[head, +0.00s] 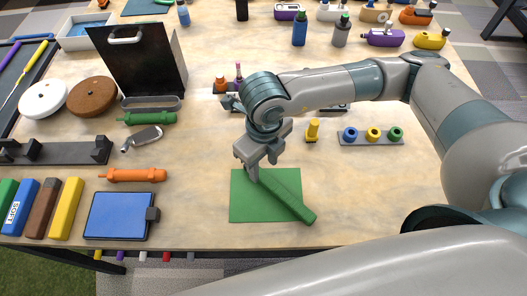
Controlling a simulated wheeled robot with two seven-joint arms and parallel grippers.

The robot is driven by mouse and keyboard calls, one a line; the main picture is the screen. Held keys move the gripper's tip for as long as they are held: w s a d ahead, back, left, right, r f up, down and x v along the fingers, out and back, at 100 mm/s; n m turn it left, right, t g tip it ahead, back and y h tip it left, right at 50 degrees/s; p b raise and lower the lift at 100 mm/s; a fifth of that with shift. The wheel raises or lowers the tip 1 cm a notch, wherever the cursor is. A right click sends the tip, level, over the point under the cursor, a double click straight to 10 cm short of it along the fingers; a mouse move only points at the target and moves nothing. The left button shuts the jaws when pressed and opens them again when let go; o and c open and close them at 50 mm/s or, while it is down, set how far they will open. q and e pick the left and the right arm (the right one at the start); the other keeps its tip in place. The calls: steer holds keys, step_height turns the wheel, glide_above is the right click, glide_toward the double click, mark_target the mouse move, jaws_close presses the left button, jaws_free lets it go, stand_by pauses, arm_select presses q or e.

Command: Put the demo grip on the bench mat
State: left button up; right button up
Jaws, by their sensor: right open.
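A dark green rod-shaped grip (287,197), which looks like the demo grip, lies diagonally on the flat green bench mat (242,209). Its thicker near end reaches the mat's lower right corner and sticks out slightly past the edge. My right gripper (257,172) is open above the mat's upper left part, with its fingers at the far end of the grip. The fingers hide that end, and I cannot tell whether they touch it. My left gripper is not in view.
A yellow upright piece (312,131) and a grey holder with coloured rings (371,134) stand right of the gripper. An orange grip (136,175), a green grip (147,118) and a blue pad (120,216) lie to the left. The wooden table right of the mat is clear.

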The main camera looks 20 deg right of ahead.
step_height(320, 180, up, 7)
steer(key=b, duration=0.1)
steer(key=shift+b, duration=0.4)
